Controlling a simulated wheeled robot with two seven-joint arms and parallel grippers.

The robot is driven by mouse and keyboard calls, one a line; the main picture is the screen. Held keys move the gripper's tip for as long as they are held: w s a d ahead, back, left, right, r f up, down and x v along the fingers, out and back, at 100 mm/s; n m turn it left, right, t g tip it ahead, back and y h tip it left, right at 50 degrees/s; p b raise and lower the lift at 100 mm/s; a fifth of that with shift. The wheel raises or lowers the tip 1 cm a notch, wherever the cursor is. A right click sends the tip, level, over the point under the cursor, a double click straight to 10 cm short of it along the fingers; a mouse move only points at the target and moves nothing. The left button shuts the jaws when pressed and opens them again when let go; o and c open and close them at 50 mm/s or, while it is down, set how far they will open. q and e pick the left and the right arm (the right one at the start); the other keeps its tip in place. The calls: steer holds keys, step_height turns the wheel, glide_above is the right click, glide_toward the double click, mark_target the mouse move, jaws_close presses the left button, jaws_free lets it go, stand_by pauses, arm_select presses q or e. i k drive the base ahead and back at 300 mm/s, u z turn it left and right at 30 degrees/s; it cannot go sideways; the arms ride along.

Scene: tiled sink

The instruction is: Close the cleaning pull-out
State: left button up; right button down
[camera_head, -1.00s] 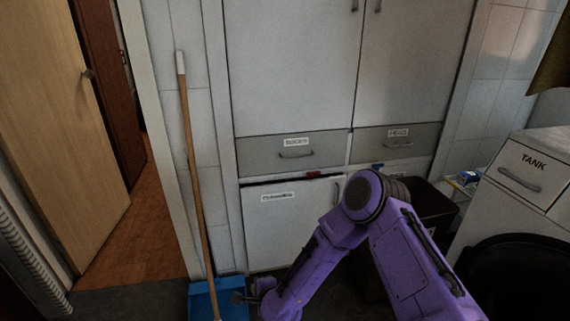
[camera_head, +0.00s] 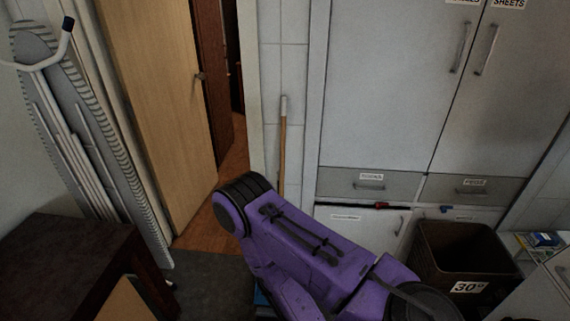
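The cleaning pull-out (camera_head: 335,226) is the pale lower-left front of the grey cabinet, with a small label too blurred to read and a handle (camera_head: 399,226) near its right edge. A dark gap runs along its top, with a small red thing (camera_head: 381,206) showing there, so it looks slightly open. How far it stands out I cannot tell. My purple arm covers its lower part. Neither of my grippers shows in the head view; the arm's far end is hidden or below the frame.
A dark bin marked 30 (camera_head: 455,255) stands right of the pull-out. A broom handle (camera_head: 282,150) leans on the tiled wall. A wooden door (camera_head: 150,100) stands at the left. An ironing board (camera_head: 85,130) and a dark brown cabinet (camera_head: 65,255) are further left.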

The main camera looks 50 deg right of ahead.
mark_target(379, 232)
steer(key=u, duration=1.5)
steer(key=k, duration=1.1)
steer(key=z, duration=2.3)
steer(key=i, duration=0.5)
